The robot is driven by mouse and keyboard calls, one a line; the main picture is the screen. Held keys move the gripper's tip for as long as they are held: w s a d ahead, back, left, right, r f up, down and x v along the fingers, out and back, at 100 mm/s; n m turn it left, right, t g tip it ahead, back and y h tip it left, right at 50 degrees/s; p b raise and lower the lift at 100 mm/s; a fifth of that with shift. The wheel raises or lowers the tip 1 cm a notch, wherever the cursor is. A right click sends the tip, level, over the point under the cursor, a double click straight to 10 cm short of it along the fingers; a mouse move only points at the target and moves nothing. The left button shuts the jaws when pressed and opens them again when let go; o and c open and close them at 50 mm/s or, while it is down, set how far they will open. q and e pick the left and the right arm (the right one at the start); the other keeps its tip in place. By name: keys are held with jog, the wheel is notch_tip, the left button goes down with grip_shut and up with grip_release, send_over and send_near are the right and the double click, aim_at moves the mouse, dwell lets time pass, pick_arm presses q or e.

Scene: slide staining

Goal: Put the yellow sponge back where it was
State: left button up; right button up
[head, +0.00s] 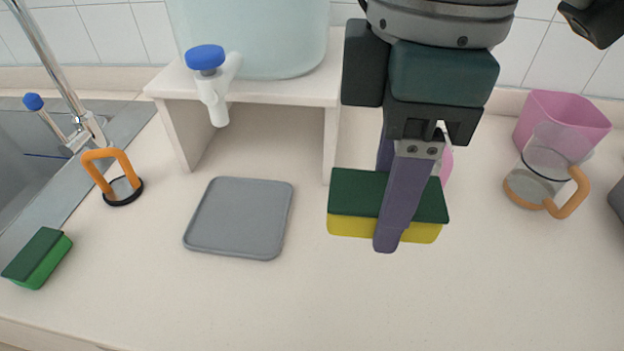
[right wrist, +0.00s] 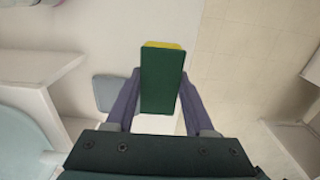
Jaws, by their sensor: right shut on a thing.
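The yellow sponge (head: 345,227) has a dark green top and is in my right gripper (head: 385,235), right of the grey tray in the head view. The right gripper's purple fingers are shut on it. In the right wrist view the sponge (right wrist: 162,80) sits between both fingers (right wrist: 160,100), its green side towards the camera and a yellow edge at the far end. Whether it is above or touching the counter is hard to tell. The grey tray (head: 240,218) lies empty on the counter.
A green sponge (head: 38,258) lies at the left by the sink (head: 40,135). An orange-handled item (head: 122,190) stands near the sink. A dispenser (head: 250,35) sits on a white stand (head: 175,140). A glass mug (head: 545,165) and pink container (head: 565,115) are at right. The front counter is clear.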

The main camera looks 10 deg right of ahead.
jog(key=b, duration=0.2)
send_over(359, 306)
notch_tip(359, 306, down, 14)
jog(key=shift+r, duration=0.1)
pick_arm(q)
jog(key=shift+w+d+f+b, duration=0.1)
jog(key=shift+f+b, duration=0.35)
jog(key=shift+f, duration=1.45)
pick_arm(e)
jog(key=shift+f, duration=2.4)
jog(key=o, duration=1.3)
jog(key=shift+f, duration=0.1)
pick_arm(q)
jog(key=shift+d, duration=0.1)
